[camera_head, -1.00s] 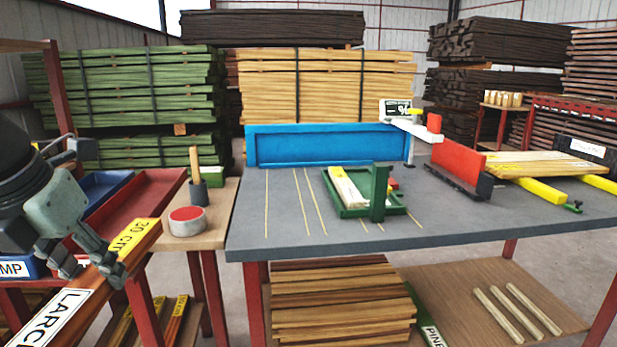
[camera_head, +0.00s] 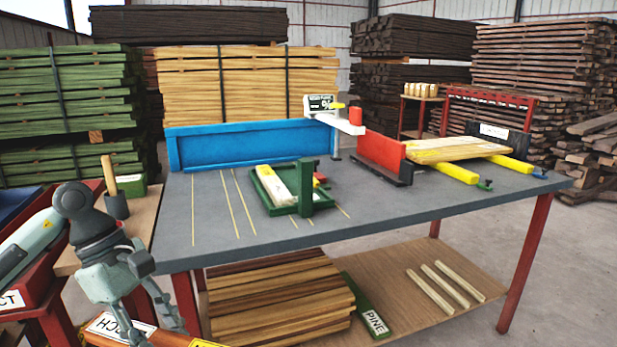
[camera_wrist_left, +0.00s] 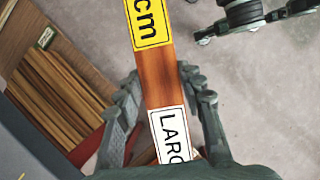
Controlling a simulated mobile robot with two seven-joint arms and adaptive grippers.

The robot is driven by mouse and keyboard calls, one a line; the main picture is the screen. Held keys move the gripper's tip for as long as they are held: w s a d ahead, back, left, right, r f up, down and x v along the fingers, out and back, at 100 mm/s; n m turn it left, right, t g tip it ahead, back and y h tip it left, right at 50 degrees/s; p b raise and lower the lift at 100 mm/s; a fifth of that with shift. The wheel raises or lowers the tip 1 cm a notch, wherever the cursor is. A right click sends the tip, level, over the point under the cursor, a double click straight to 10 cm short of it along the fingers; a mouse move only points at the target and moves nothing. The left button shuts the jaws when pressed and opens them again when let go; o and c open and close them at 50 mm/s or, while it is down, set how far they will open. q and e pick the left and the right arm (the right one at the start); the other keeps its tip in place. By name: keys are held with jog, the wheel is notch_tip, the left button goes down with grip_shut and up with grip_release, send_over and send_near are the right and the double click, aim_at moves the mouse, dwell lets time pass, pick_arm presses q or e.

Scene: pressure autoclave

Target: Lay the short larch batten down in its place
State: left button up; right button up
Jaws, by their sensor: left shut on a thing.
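My left gripper (camera_head: 152,312) is shut on the larch batten, a reddish-brown bar with a white LARCH label (camera_head: 115,328) and a yellow cm label. In the head view it is low at the left, in front of the grey bench's near left corner, and the batten's near part is cut off by the bottom edge. In the left wrist view the batten (camera_wrist_left: 160,77) runs lengthwise between the two fingers of the gripper (camera_wrist_left: 163,92), above the floor.
The grey bench (camera_head: 380,220) carries a blue fence (camera_head: 245,143), a green frame (camera_head: 304,190) with a pale piece, and a red block (camera_head: 382,153). Its lower shelf (camera_head: 375,270) holds stacked brown battens, a green PINE sign (camera_head: 365,305) and three pale sticks. Open floor lies to the right.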

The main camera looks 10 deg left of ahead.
pick_arm(q)
jog(key=w+d+f+m+g+y, duration=0.1)
jog(key=w+d+m+g+y, duration=0.1)
jog(key=m, duration=0.6)
jog(key=w+d+f+m+g+y, duration=0.2)
jog(key=w+d+m, duration=0.2)
jog(key=d+m, duration=0.3)
jog(key=shift+w+d+f+m+y, duration=0.2)
jog(key=shift+f+m+y, duration=0.1)
jog(key=shift+m, duration=0.8)
